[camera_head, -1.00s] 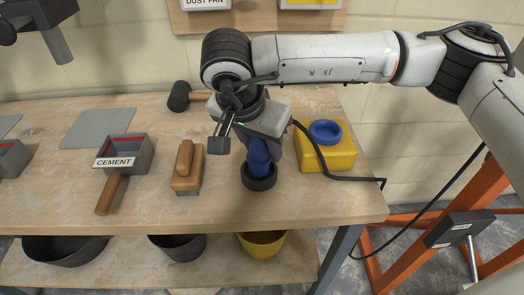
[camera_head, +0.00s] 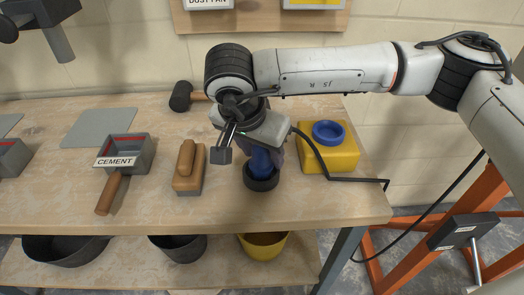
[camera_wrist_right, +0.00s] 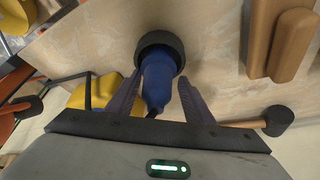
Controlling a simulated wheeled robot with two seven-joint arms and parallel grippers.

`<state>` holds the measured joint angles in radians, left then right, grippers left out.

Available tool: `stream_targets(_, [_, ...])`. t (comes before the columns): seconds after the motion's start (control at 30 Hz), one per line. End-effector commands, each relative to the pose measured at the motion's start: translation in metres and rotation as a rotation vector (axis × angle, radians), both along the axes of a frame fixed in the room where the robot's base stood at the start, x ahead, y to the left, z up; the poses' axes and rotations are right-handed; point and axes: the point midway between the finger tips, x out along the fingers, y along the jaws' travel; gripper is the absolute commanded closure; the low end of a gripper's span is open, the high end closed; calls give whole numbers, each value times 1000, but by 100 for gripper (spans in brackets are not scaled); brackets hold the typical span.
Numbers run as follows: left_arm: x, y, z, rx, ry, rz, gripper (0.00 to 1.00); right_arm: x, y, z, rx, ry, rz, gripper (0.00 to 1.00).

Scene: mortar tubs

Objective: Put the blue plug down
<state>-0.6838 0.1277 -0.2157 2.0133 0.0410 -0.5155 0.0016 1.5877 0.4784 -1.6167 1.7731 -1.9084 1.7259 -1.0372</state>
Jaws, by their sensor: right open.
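The blue plug (camera_head: 261,161) stands about upright on the workbench, its lower end at a black ring (camera_head: 262,183). Whether the ring is part of the plug or a separate holder, I cannot tell. My right gripper (camera_head: 250,152) is open above it. In the right wrist view the plug (camera_wrist_right: 157,82) is between the two spread fingers (camera_wrist_right: 157,95), with a visible gap on each side. The gripper body partly hides its upper end in the head view. My left gripper (camera_head: 58,42) is at the top left, away from the plug; its jaws are not clear.
A yellow block with a blue ring (camera_head: 343,152) is right of the plug, with a black cable in front. A wooden-handled float (camera_head: 188,168) is at left, then a cement box (camera_head: 138,152). A mallet (camera_head: 181,97) lies behind. The bench's front edge (camera_head: 200,228) is near.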

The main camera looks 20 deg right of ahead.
Motion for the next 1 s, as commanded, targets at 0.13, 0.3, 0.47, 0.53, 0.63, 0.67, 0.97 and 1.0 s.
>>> stream_targets(0.13, [-2, 0, -1, 1, 4, 0, 100, -6, -5, -7, -15, 26, -5, 43])
stream_targets(0.3, [-5, 1, 6, 4, 9, -1, 100, -6, -5, 1, -15, 26, -5, 43])
stream_targets(0.47, [-6, 1, 3, 5, 10, -2, 100, -11, 4, 27, -11, 17, -2, 43])
stream_targets(0.53, [-6, 1, 3, 6, 11, -2, 100, -15, 10, 43, -9, 15, -1, 43])
stream_targets(0.63, [-6, 1, 3, 6, 12, -2, 100, -20, 17, 65, -8, 11, -1, 43])
stream_targets(0.67, [-6, 1, 3, 6, 12, -2, 100, -22, 19, 70, -8, 11, -1, 43])
stream_targets(0.97, [-3, 1, 5, 6, 7, -2, 100, -32, 31, 109, -8, 11, -1, 43])
stream_targets(1.0, [-2, 1, 6, 6, 4, -3, 100, -33, 31, 111, -7, 11, -2, 43])
